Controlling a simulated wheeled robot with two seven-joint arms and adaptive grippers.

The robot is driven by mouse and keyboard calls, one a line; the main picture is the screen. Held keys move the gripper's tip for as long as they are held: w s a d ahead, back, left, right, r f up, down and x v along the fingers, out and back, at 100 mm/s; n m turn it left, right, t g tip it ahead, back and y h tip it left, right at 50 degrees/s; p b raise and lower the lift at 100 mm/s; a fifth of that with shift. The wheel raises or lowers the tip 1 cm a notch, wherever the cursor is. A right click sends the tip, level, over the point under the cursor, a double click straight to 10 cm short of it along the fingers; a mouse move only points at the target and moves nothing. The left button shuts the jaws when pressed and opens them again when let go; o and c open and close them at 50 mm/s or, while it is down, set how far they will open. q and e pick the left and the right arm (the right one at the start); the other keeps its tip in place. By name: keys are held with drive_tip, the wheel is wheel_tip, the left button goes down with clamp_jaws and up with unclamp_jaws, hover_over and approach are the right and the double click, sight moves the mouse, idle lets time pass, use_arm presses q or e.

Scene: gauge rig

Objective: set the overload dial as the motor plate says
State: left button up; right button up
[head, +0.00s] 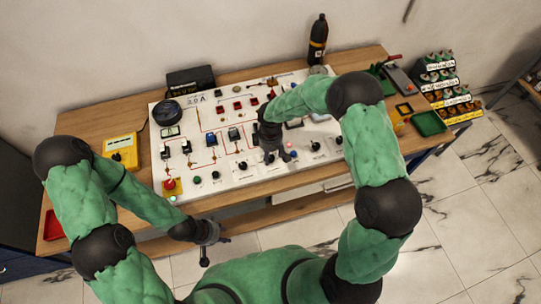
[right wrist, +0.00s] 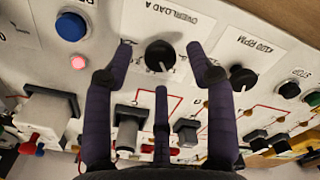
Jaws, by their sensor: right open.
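The overload dial (right wrist: 160,56) is a round black knob beside the "OVERLOAD A" lettering in the right wrist view. Its white mark points toward the bottom of that picture. My right gripper (right wrist: 160,66) is open, with its fingers spread around the dial; I see no clear contact. In the head view my right gripper (head: 270,150) is over the lower middle of the white panel (head: 220,138) and hides part of it. Lettering like "2.0 A" (head: 195,100) shows at the panel's upper left; I cannot tell whether it is the motor plate. My left gripper (head: 207,240) is open and empty before the bench.
An RPM knob (right wrist: 242,76) stands close beside the overload dial. A blue button (right wrist: 70,26) and a pink lamp (right wrist: 78,62) are on the other side. A yellow meter (head: 121,150) and a black bottle (head: 317,38) stand on the bench, with a green tray (head: 430,124) at its right.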

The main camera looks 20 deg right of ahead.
drive_tip(key=shift+f, duration=0.9)
clamp_jaws()
